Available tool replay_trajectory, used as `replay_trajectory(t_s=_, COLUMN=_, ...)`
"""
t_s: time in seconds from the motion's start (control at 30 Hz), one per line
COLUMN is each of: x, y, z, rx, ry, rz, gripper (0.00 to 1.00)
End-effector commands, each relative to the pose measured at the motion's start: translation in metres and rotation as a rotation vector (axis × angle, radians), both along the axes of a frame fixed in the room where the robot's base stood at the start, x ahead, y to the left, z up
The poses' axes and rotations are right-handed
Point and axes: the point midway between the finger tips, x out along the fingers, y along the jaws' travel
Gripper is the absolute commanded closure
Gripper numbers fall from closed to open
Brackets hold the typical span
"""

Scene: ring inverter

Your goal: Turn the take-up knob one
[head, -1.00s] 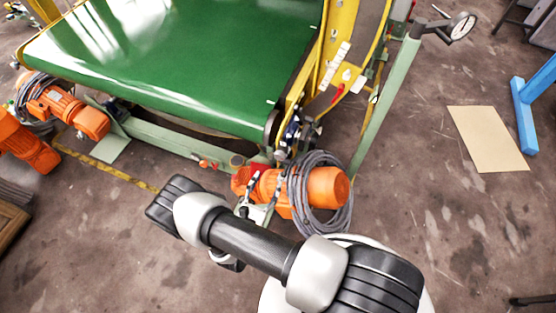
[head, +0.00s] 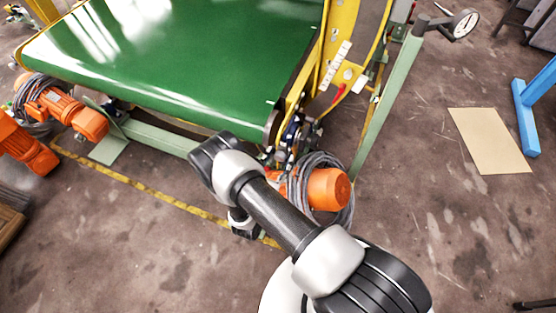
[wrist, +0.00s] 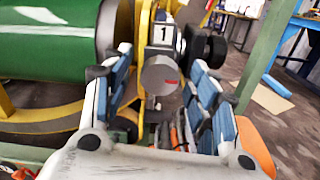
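The take-up knob (wrist: 160,75) is a round grey knob with a red mark on its face, below a white label with the number 1 (wrist: 163,33). In the wrist view my gripper (wrist: 158,62) is open, with one blue-padded finger to the left of the knob and one to the right. The knob shows in the gap between the fingers, and I see no contact. How far the fingertips reach along it I cannot tell. In the head view my arm hides the gripper, and I cannot make out the knob.
The green conveyor belt (head: 180,60) and its yellow frame (head: 341,68) stand close to my arm. An orange motor (head: 328,188) with coiled grey cable (head: 343,212) sits beside it. A slanted green post (head: 388,108) is to the right.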

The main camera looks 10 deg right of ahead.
Motion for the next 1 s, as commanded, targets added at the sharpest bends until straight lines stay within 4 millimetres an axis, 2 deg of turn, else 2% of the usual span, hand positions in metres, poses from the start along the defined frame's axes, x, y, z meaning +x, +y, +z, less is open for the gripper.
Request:
replay_trajectory(t_s=0.07, x=-0.0002, y=0.0000, z=-0.0001, rx=0.000, ry=0.000, rz=0.000, gripper=0.53)
replay_trajectory(t_s=0.6, x=-0.0005, y=0.0000, z=-0.0003, rx=-0.001, ry=0.001, rz=0.000, gripper=0.89)
replay_trajectory(t_s=1.0, x=-0.0006, y=0.0001, z=-0.0009, rx=-0.059, ry=0.044, rz=0.000, gripper=0.90)
